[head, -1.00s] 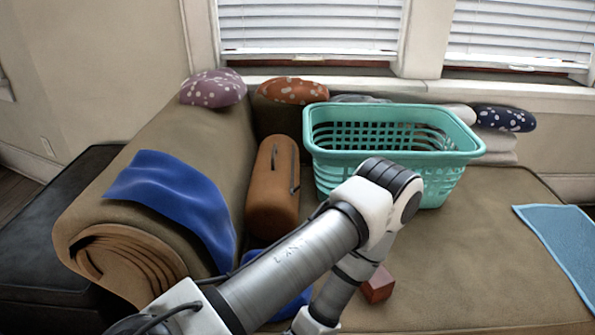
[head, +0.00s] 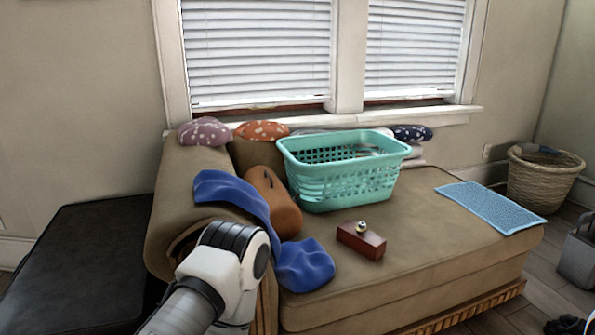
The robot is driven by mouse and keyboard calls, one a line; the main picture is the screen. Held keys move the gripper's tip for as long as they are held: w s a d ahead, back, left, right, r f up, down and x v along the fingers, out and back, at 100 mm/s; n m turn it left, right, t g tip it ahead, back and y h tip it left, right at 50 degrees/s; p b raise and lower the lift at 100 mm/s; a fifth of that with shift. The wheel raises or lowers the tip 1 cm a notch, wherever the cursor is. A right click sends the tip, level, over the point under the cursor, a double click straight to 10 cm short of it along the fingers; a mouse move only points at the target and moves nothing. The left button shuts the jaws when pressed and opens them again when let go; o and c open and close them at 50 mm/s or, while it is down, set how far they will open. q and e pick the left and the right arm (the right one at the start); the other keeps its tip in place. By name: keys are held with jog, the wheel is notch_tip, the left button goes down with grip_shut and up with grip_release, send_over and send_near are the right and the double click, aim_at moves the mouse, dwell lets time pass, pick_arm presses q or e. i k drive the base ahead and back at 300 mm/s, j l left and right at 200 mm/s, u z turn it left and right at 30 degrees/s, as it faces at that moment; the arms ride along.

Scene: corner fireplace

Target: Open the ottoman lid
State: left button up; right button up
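A dark, flat-topped piece that looks like the ottoman (head: 78,262) stands at the left of the head view, beside the rolled arm of the tan couch. Its top lies flat and looks shut. Its right side is partly hidden by the couch arm, and its lower front runs out of the picture. One of my arms reaches up from the bottom edge, left of centre, in front of the couch arm. Its gripper is out of the picture, and no gripper is seen at the ottoman.
The tan couch (head: 440,235) holds a teal basket (head: 345,185), brown bolster (head: 272,203), blue cloth (head: 305,266), wooden box (head: 361,240) and light blue mat (head: 490,207). A wicker basket (head: 543,180) stands at right. Wooden floor shows at lower right.

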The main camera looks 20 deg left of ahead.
aim_at(87, 273)
jog(key=k+j+u, duration=0.1)
jog(key=j, duration=0.3)
jog(key=k+j+u, duration=0.1)
jog(key=k+j, duration=0.2)
jog(key=j, duration=0.15)
jog(key=k+j+u, duration=0.1)
jog(key=j, duration=0.35)
jog(key=k+j+u, duration=0.15)
jog(key=j, duration=0.3)
jog(key=k+j+u, duration=0.1)
jog(key=j, duration=0.35)
jog(key=k+j+u, duration=0.1)
jog(key=j, duration=0.4)
jog(key=k+j+u, duration=0.1)
jog(key=j, duration=0.4)
jog(key=i+j, duration=0.1)
jog(key=j, duration=0.2)
jog(key=i+j+u, duration=0.1)
jog(key=j, duration=0.25)
jog(key=i+j, duration=0.15)
jog(key=j, duration=0.15)
jog(key=i+j+z, duration=0.15)
jog(key=z, duration=0.2)
jog(key=i+j+z, duration=0.1)
jog(key=z, duration=0.3)
jog(key=j+z, duration=0.35)
jog(key=i+l, duration=0.05)
jog(key=l, duration=0.05)
